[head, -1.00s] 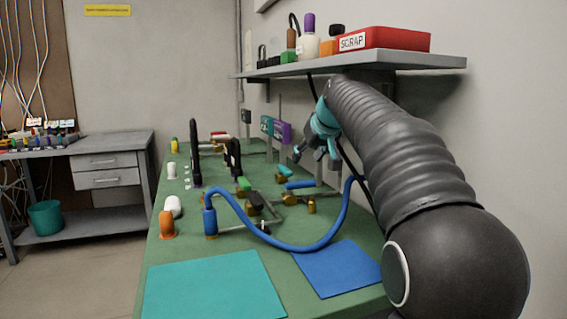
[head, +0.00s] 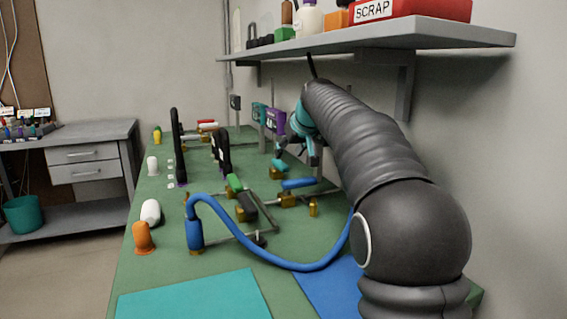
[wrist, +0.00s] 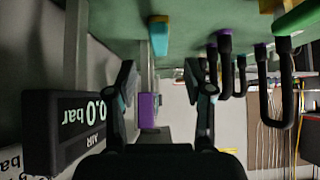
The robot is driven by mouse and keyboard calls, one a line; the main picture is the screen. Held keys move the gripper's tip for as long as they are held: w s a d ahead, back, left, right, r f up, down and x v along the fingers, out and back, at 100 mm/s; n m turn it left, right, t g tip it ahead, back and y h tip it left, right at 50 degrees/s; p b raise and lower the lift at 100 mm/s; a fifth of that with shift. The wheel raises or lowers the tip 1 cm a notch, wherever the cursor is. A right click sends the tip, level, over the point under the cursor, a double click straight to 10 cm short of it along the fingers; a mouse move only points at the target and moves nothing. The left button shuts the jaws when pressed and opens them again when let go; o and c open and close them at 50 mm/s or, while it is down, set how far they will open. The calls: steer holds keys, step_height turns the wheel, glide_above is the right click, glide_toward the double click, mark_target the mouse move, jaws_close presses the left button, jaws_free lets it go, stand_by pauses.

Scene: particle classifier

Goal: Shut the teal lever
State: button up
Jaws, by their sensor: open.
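The teal lever (head: 279,165) sits on a brass valve body (head: 277,175) on the green bench, beyond the blue lever. It also shows in the wrist view (wrist: 159,44), at the top centre, with brass at its base. My gripper (head: 298,150) is above and just right of the teal lever in the head view. In the wrist view my gripper (wrist: 164,88) has its two fingers well apart, with nothing between them touching either one. The lever appears beyond the fingertips, apart from them. My fingertips are partly dark and hard to make out in the head view.
A blue lever (head: 298,184) and a green lever (head: 235,183) lie nearer. Gauges stand behind, including a purple one (head: 275,121) and a black one close in the wrist view (wrist: 75,125). A blue hose (head: 290,265) arcs across the bench. A shelf (head: 400,42) overhangs the right side.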

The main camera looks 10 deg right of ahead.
mark_target(282, 164)
steer(key=x, duration=0.7)
steer(key=shift+w+f, duration=0.1)
steer(key=shift+w, duration=0.05)
jaws_close()
